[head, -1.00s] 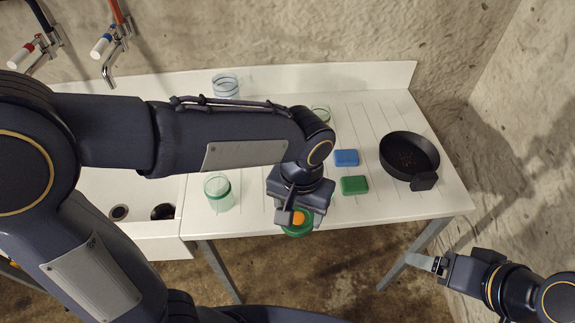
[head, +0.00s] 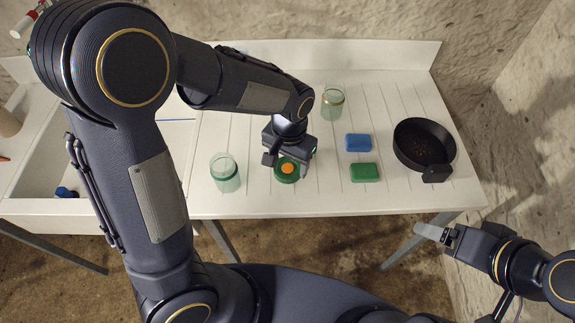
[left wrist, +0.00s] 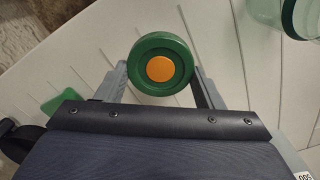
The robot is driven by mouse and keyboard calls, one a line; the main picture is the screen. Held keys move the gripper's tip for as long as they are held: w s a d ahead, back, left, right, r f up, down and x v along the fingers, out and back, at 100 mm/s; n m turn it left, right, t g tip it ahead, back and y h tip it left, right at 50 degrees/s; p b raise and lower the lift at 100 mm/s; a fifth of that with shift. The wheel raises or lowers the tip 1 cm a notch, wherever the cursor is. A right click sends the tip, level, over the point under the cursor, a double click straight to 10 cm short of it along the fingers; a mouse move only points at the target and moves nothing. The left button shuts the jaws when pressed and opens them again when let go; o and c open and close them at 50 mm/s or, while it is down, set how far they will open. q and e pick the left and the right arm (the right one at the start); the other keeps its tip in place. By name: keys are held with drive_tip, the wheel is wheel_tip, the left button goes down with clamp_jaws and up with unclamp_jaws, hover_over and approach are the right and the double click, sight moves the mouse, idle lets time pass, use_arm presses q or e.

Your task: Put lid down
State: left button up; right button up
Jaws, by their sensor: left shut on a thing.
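The lid (head: 287,170) is round and green with an orange centre. My left gripper (head: 287,165) is shut on it, over the white counter between a glass jar on the left and two sponges on the right. In the left wrist view the lid (left wrist: 160,65) sits between the two grey fingers, its orange face toward the camera. Whether it touches the counter I cannot tell. My right gripper (head: 445,237) is at the lower right, off the counter's front edge, away from the lid; its finger opening is not clear.
An open glass jar (head: 225,173) stands left of the lid, another jar (head: 332,104) behind it. A blue sponge (head: 358,142), a green sponge (head: 364,173) and a black pan (head: 424,146) lie to the right. The white counter (head: 310,200) is bare near its front edge.

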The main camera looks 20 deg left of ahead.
sight(287, 162)
use_arm(q)
drive_tip(key=shift+w+a+f, duration=0.1)
drive_tip(key=shift+w+f, duration=0.1)
drive_tip(key=shift+f, duration=0.05)
drive_tip(key=f, duration=0.3)
drive_tip(key=shift+w+a+f, duration=0.1)
drive_tip(key=shift+w+a, duration=0.15)
drive_tip(key=shift+f, duration=0.4)
drive_tip(key=shift+f, duration=0.1)
drive_tip(key=o, duration=1.1)
